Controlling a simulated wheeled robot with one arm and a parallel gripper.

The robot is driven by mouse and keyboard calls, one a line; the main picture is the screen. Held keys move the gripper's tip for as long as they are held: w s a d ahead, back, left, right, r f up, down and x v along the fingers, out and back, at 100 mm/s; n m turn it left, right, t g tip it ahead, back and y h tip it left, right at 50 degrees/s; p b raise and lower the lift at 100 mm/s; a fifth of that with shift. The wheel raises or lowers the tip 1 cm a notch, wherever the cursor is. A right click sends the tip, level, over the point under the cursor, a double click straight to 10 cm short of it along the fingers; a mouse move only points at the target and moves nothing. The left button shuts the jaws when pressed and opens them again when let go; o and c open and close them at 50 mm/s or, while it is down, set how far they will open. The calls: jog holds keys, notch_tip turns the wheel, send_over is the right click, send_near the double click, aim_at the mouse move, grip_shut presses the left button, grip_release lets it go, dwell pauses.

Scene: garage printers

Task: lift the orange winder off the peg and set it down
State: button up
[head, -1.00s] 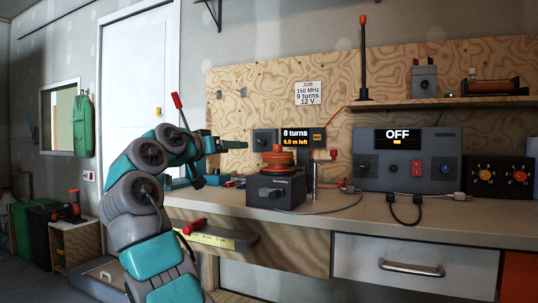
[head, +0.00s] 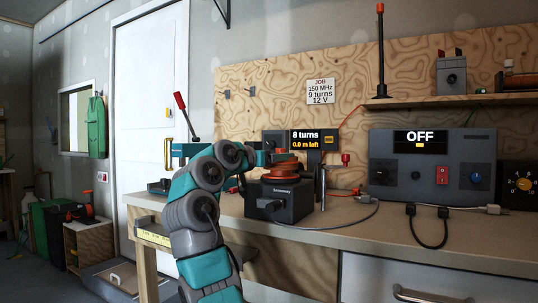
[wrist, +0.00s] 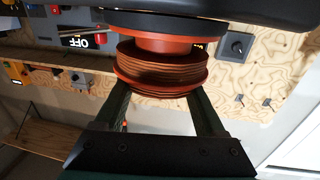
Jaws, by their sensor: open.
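The orange winder (head: 283,172), a stack of ribbed orange discs, sits on top of a dark box-shaped base (head: 285,200) on the workbench. The peg itself is hidden inside it. In the wrist view, which looks upside down, the winder (wrist: 160,72) fills the upper middle with the dark base above it. My gripper (wrist: 160,92) is open, with one dark finger on each side of the winder's lower part in the picture. I cannot tell whether the fingers touch it. In the head view my gripper (head: 261,159) is at the winder's left side, partly hidden.
A display reading 8 turns (head: 308,140) stands close behind the winder. A metal post (head: 323,188) rises just right of the base. A grey OFF power box (head: 432,160) with cables stands further right. The bench front right of the base (head: 360,240) is mostly clear.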

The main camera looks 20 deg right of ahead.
jog(key=shift+x, duration=1)
grip_shut()
